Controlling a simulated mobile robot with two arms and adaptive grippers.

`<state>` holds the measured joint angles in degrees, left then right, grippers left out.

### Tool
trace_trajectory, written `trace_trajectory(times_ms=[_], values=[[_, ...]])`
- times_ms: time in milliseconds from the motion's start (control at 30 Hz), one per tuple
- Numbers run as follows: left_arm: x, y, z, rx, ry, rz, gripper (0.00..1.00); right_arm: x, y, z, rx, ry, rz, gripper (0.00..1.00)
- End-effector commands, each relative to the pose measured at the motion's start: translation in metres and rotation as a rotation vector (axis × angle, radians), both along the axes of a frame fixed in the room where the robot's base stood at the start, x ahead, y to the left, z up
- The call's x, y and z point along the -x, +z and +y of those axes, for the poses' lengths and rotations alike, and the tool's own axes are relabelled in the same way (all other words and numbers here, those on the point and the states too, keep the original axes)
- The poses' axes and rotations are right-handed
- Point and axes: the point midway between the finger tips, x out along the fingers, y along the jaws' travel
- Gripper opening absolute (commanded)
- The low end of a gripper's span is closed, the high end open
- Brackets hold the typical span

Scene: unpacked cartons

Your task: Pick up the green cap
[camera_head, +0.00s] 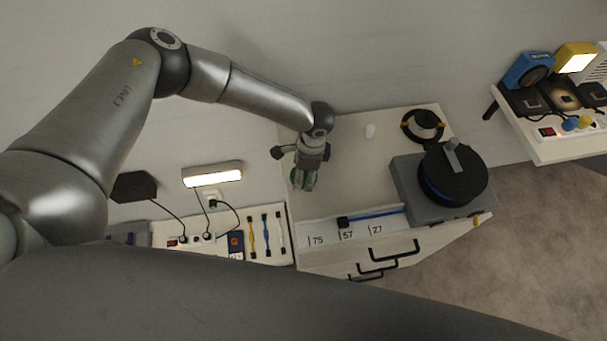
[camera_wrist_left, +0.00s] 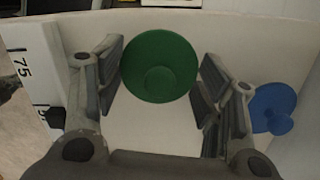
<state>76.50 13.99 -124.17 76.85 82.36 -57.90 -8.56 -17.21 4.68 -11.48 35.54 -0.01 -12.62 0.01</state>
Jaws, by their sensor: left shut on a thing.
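The green cap (camera_wrist_left: 158,66) is a round disc with a smaller round knob, between the two fingers of my left gripper (camera_wrist_left: 160,92) in the left wrist view. In the head view my left gripper (camera_head: 305,180) is over the left part of the white cabinet top, with a bit of the green cap (camera_head: 310,184) showing at its fingers. The gripper is shut on the cap. I cannot tell whether the cap touches the surface below. My right gripper is not in view.
A blue cap (camera_wrist_left: 272,108) lies close to the right finger. On the cabinet top (camera_head: 345,165) are a small white object (camera_head: 370,131), a black ring (camera_head: 422,125) and a grey machine with a black disc (camera_head: 452,175). A blue-handled tool (camera_head: 372,216) lies along the numbered front strip.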

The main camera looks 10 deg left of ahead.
Motion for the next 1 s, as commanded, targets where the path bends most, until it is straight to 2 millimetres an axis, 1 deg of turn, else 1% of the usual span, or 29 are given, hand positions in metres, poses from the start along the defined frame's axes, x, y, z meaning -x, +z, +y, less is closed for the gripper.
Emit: trace_trajectory(times_ms=[167, 400, 533, 700, 833, 1000], values=[[0.017, 0.025, -0.009, 0.003, -0.004, 0.0, 0.49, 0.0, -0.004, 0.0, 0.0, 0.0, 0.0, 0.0], [0.047, 0.065, -0.026, 0.003, -0.005, -0.001, 0.49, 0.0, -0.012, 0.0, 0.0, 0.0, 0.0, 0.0], [0.073, 0.074, -0.04, 0.002, -0.007, 0.001, 0.49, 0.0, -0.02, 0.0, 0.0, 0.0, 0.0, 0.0], [0.099, 0.088, -0.054, 0.003, -0.005, 0.0, 0.49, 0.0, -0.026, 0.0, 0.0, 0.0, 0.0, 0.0], [0.113, 0.096, -0.062, 0.002, -0.003, 0.0, 0.49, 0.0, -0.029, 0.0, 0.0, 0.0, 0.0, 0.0], [0.122, 0.101, -0.066, 0.001, -0.001, 0.0, 0.49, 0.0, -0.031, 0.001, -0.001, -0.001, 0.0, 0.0]])
